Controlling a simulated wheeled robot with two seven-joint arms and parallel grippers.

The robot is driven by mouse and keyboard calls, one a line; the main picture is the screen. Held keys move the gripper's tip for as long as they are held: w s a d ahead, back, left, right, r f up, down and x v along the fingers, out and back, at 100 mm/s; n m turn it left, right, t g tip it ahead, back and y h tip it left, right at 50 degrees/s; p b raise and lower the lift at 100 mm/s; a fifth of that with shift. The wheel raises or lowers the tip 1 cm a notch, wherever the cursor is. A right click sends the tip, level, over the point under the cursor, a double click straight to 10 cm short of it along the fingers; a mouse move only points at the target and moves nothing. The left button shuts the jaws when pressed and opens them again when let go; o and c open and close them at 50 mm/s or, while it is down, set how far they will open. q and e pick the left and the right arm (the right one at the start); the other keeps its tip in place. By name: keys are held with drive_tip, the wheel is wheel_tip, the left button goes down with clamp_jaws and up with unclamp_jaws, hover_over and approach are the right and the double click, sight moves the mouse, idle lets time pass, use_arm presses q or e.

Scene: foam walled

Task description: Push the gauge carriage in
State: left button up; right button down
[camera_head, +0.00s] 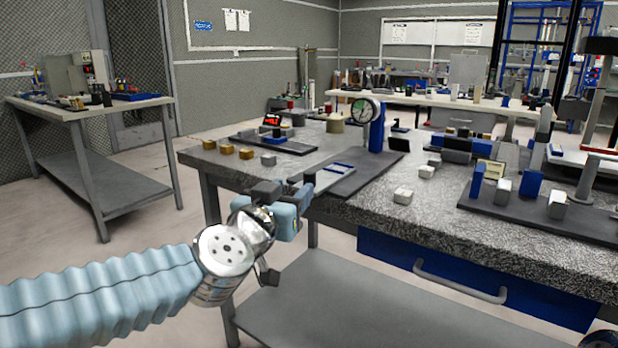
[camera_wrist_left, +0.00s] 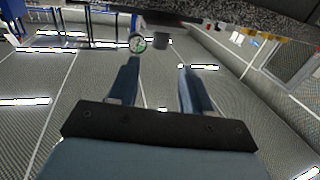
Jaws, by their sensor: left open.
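A round dial gauge (camera_head: 362,110) is mounted on a blue post (camera_head: 377,130) on the granite table. A dark flat base (camera_head: 362,178) runs from the post to the table's front edge. A pale plate with blue strips (camera_head: 325,176), perhaps the gauge carriage, lies on this base near the edge. My left gripper (camera_head: 285,192) is at the front edge, just left of and nearer than the plate; contact cannot be told. In the left wrist view its two fingers (camera_wrist_left: 163,82) are apart with nothing between them, and the dial gauge (camera_wrist_left: 138,44) shows beyond. My right gripper is out of view.
The granite table (camera_head: 430,215) carries several brass blocks (camera_head: 228,148), a red digital display (camera_head: 271,120) and loose pale blocks (camera_head: 403,196). A dark tray with blue and white blocks (camera_head: 540,215) lies at right. A blue drawer (camera_head: 470,285) hangs below. A side bench (camera_head: 90,105) stands left.

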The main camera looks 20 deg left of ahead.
sight(307, 176)
use_arm(q)
drive_tip(key=w, duration=0.6)
drive_tip(key=w+d, duration=0.1)
drive_tip(key=w, duration=0.2)
drive_tip(key=shift+w+b, duration=0.3)
drive_tip(key=shift+w, duration=0.05)
clamp_jaws()
